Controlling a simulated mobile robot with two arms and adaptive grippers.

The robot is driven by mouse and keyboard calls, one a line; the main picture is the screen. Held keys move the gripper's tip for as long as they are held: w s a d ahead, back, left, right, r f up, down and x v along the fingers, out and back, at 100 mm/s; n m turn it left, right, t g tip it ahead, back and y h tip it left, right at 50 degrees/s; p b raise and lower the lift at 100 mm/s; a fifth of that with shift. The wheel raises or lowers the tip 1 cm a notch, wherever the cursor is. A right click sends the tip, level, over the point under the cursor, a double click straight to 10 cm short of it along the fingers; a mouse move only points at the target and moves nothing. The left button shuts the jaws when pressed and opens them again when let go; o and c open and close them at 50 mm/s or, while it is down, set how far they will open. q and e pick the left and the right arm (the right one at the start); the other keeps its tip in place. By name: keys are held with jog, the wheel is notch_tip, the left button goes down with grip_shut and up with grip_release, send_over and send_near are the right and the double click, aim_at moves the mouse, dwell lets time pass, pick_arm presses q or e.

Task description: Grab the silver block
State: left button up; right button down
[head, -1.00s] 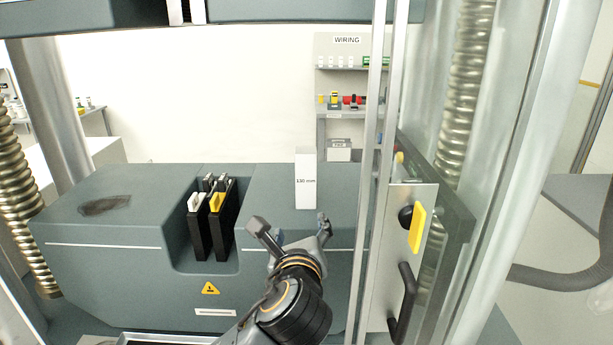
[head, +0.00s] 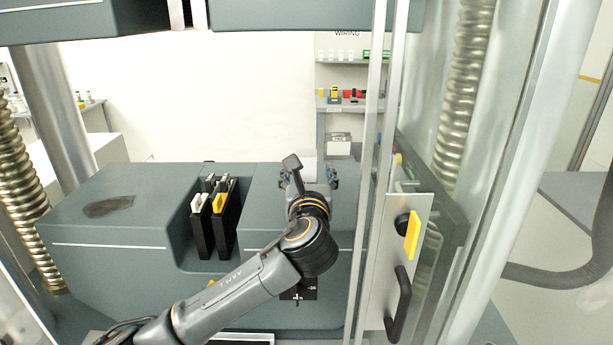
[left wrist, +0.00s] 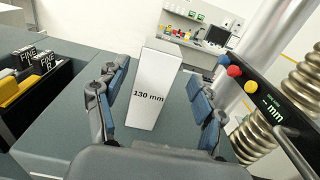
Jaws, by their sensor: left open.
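The silver block, a pale upright block marked "130 mm" (left wrist: 153,88), stands on the grey machine top in the left wrist view, between the two blue-padded fingers of my left gripper (left wrist: 158,80). A gap shows on each side of the block. In the head view my left gripper (head: 312,178) is open in front of the block and hides most of it; only a pale part of the block (head: 307,164) shows. My right gripper is not in view.
Black holders with white and yellow tabs (head: 212,215) sit in a recess left of the arm. A clear door with a metal plate and black handle (head: 399,303) stands close on the right. The machine top (head: 150,180) left of the recess is mostly clear.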

pick_arm(q)
jog(key=w, duration=0.2)
jog(key=w+p, duration=0.1)
jog(key=shift+w+a+r, duration=0.1)
jog(key=shift+w+a, duration=0.15)
jog(key=shift+w, duration=0.25)
grip_shut()
